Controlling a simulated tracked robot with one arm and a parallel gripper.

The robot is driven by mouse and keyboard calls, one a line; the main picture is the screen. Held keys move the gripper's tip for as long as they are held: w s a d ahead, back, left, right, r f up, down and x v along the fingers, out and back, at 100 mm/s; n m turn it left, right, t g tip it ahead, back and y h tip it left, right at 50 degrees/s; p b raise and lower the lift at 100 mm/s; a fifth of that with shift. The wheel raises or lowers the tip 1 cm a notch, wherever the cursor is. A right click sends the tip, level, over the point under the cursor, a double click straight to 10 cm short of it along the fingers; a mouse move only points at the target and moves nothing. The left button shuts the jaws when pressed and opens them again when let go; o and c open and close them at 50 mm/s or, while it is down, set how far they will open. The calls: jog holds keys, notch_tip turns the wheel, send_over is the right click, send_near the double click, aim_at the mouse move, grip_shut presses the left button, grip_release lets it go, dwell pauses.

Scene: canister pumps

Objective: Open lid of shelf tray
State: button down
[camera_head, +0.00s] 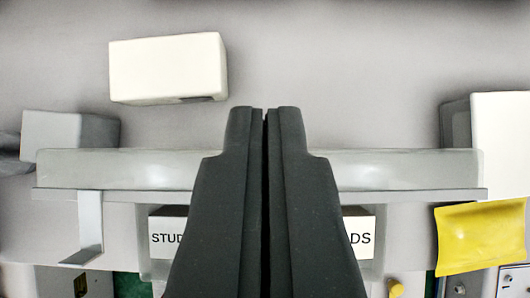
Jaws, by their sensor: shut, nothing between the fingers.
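The shelf tray's lid (410,167) is a long, pale translucent cover running across the middle of the view. It looks shut. A grey lip (130,194) runs along its lower edge. My gripper (264,112) is shut and empty, pointing up the picture in front of the lid's middle. It hides the centre of the lid and part of the label below. I cannot tell whether the fingertips touch the lid.
A white label (360,232) with black letters sits below the lid, partly hidden. A white box (168,68) is on the grey wall above left. Another white box (502,145) and a yellow piece (481,236) are at right. A metal bracket (89,225) hangs lower left.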

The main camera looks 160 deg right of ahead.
jog(key=f, duration=0.2)
jog(key=f+p, duration=0.1)
jog(key=shift+w+a+f, duration=0.1)
jog(key=shift+w+f, duration=0.1)
jog(key=shift+w, duration=0.05)
jog(key=shift+s+d, duration=0.35)
jog(key=shift+s, duration=0.55)
jog(key=shift+s, duration=0.15)
